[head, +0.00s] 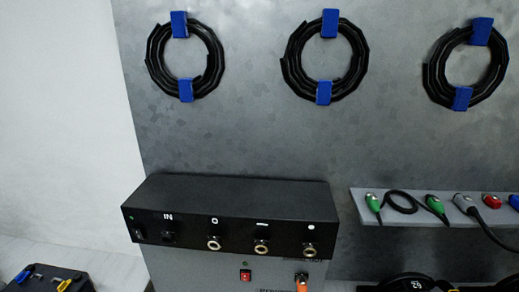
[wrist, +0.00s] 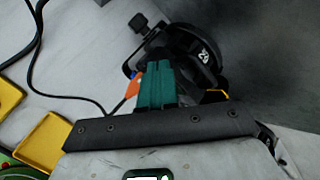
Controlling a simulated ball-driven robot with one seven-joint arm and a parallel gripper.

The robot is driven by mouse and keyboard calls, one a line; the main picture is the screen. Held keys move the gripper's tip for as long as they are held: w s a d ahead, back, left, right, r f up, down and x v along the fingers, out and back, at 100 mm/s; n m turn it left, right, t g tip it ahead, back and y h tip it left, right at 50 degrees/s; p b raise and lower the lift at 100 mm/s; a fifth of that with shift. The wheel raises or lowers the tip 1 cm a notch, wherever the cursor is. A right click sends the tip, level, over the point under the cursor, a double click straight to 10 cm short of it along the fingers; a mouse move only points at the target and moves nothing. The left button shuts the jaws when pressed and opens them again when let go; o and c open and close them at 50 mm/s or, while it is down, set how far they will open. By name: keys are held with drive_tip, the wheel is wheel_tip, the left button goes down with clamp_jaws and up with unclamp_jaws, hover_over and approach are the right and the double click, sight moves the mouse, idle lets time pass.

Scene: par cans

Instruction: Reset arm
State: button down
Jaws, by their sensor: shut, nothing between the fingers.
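My gripper (wrist: 157,84) shows only in the wrist view. Its teal fingers are pressed together with nothing between them. Just past the fingertips is a black round par can (wrist: 200,48) with a white number on it. I cannot tell whether the fingers touch it. An orange piece (wrist: 134,82) shows beside the fingers on the left, partly hidden by them. In the head view my arm and gripper do not show. The top of a black par can (head: 415,284) marked with a number shows at the bottom right edge.
A black box (head: 235,215) with sockets stands on a grey unit with an orange plug (head: 302,284). A shelf (head: 400,216) holds several connectors at right. Coiled cables (head: 325,62) hang on the wall. Yellow trays (wrist: 42,142) and a loose black cable (wrist: 34,70) lie left of my gripper.

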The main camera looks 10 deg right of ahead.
drive_tip(key=s+a+f+n+g+b, duration=0.1)
drive_tip(key=s+a+f+n+g, duration=0.1)
drive_tip(key=s+a+f+n, duration=0.1)
drive_tip(key=s+a+f+n+g+b, duration=0.1)
drive_tip(key=s+a+f+n, duration=0.3)
drive_tip(key=f+n, duration=0.4)
drive_tip(key=s+a+f+n+g+y+b, duration=0.1)
drive_tip(key=s+a+f+n+g+b, duration=0.1)
drive_tip(key=n, duration=0.6)
drive_tip(key=shift+s+a+f+g, duration=0.15)
drive_tip(key=shift+s+a+f, duration=0.25)
drive_tip(key=shift+s+f, duration=0.25)
drive_tip(key=shift+s+a+f+g, duration=0.2)
drive_tip(key=shift+s+a+f, duration=0.15)
drive_tip(key=shift+s+f, duration=0.3)
drive_tip(key=shift+s+a+f+g, duration=0.15)
drive_tip(key=shift+s+a+f, duration=0.25)
drive_tip(key=shift+s+f, duration=0.25)
drive_tip(key=s+f+n, duration=0.1)
drive_tip(key=n, duration=0.1)
drive_tip(key=s+n+g, duration=0.1)
drive_tip(key=s+n, duration=0.1)
drive_tip(key=s+a+f+n+b, duration=0.1)
drive_tip(key=s+n, duration=0.1)
drive_tip(key=shift+f+g, duration=0.3)
drive_tip(key=shift+s+f+n+h, duration=0.15)
drive_tip(key=shift+s+n+h, duration=0.15)
drive_tip(key=shift+s+n, duration=0.35)
drive_tip(key=shift+w, duration=0.2)
